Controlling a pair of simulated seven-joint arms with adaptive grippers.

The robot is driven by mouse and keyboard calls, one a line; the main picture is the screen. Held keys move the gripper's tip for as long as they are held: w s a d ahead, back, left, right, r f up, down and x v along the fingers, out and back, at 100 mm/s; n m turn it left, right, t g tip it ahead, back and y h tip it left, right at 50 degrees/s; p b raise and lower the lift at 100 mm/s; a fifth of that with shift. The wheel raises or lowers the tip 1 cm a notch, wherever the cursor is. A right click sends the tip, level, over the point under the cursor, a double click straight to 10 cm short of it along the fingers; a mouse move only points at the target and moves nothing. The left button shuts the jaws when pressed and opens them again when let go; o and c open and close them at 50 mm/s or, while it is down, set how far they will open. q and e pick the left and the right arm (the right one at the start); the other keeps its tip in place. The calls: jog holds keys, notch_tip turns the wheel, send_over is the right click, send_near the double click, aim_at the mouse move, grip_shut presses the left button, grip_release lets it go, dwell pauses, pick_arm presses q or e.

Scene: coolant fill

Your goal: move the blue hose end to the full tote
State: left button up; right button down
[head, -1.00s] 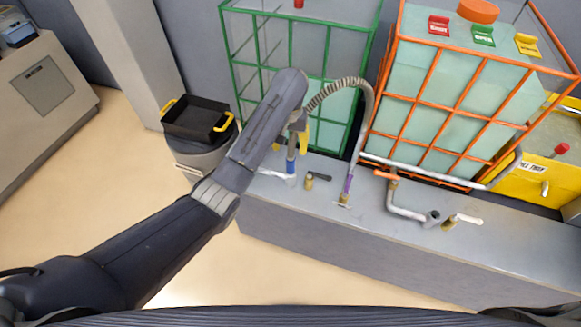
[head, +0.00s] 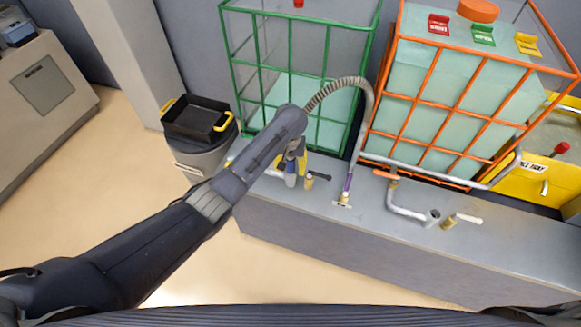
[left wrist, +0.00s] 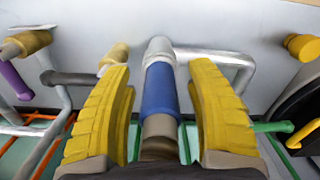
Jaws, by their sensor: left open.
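The blue hose end (left wrist: 160,92) stands between the two yellow fingers of my left gripper (left wrist: 165,110) in the left wrist view. A gap shows on both sides, so the gripper is open around it and not closed on it. In the head view the blue hose end (head: 290,179) is partly covered by my left gripper (head: 292,165), low over the bench. The full tote (head: 443,110) has an orange cage and pale green liquid high up its wall. The green-caged tote (head: 325,101) holds liquid only low down. My right gripper is not in view.
A purple-collared hose end (head: 347,184) sits on a bench fitting, its braided hose arching up behind my left arm. A dark-handled brass valve (head: 309,181) is close right of my gripper. Grey pipework (head: 402,210) runs along the bench (head: 330,222). A black tray (head: 195,117) stands left.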

pick_arm(q)
jog(key=shift+f, duration=0.25)
grip_shut()
jog(key=c, duration=1)
grip_release()
jog(key=shift+c, duration=1.1)
jog(key=shift+r, duration=0.4)
grip_shut()
jog(key=shift+r, duration=2.7)
